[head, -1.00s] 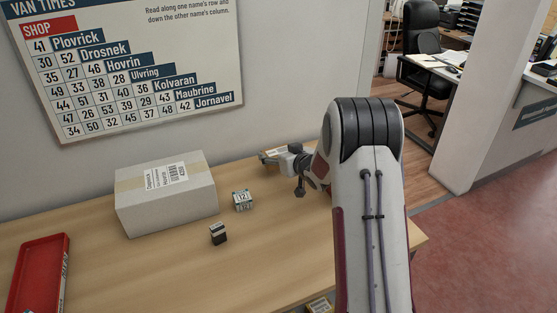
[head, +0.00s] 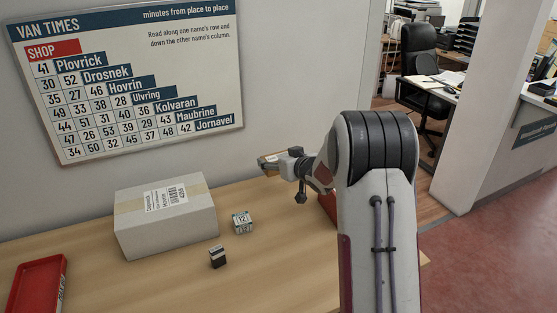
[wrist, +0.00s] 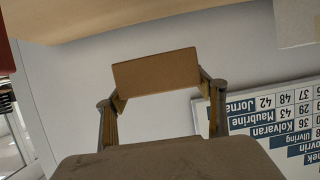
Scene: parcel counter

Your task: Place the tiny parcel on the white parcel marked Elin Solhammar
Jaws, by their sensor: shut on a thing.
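My gripper (head: 284,158) is shut on a tiny brown parcel (head: 268,162) and holds it up in front of the wall, to the right of the other table items. In the wrist view the tiny parcel (wrist: 155,72) sits crosswise between the two fingertips (wrist: 160,92). A white parcel (head: 180,228) with tan tape and a label on top lies on the table at the left, well apart from my gripper. The name on its label is too small to read.
A small box marked 12 (head: 242,221) and a small dark box (head: 217,257) stand right of the white parcel. A red tray (head: 35,285) lies at the left. A red object (head: 327,205) is partly hidden behind my arm. The wall bears a chart (head: 130,80).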

